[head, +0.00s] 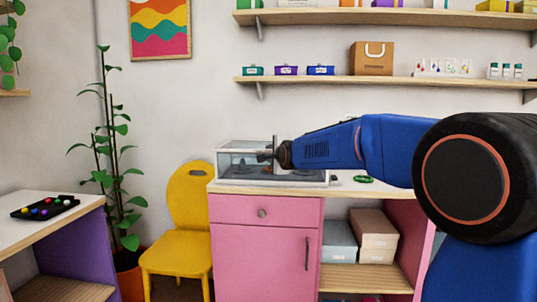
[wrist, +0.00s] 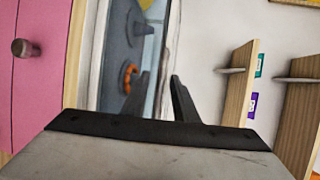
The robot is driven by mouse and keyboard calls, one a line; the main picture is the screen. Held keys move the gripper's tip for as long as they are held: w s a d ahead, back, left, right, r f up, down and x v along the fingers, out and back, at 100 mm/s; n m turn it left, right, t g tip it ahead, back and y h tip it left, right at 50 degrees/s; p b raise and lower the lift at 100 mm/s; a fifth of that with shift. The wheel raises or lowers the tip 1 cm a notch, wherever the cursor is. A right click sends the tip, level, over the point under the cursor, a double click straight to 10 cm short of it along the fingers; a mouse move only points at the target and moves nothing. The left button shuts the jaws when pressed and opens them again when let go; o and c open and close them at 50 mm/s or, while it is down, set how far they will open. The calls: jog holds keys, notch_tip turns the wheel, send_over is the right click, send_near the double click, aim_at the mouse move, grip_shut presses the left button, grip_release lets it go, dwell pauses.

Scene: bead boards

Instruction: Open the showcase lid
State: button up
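The showcase (head: 225,166) is a clear box with pale edges, standing on the white top of the pink cabinet. Dark display stands show inside it. The wrist view shows the showcase's pale edge (wrist: 97,55), with a dark stand and an orange ring (wrist: 129,76) inside. My gripper (head: 268,154) reaches in from the right at the height of the showcase's upper part. In the wrist view its two dark fingers (wrist: 158,95) are apart, and a pale showcase edge runs between them. I cannot tell whether they touch it, nor make out the lid's position clearly.
A green ring (head: 363,179) lies on the counter right of the showcase. A yellow chair (head: 190,200) stands to the left. A bead tray (head: 45,207) sits on the left table. Wall shelves (head: 385,80) with boxes and a paper bag hang above my arm.

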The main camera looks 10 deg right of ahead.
grip_shut()
jog(key=shift+w+r, duration=0.1)
jog(key=shift+r, duration=0.25)
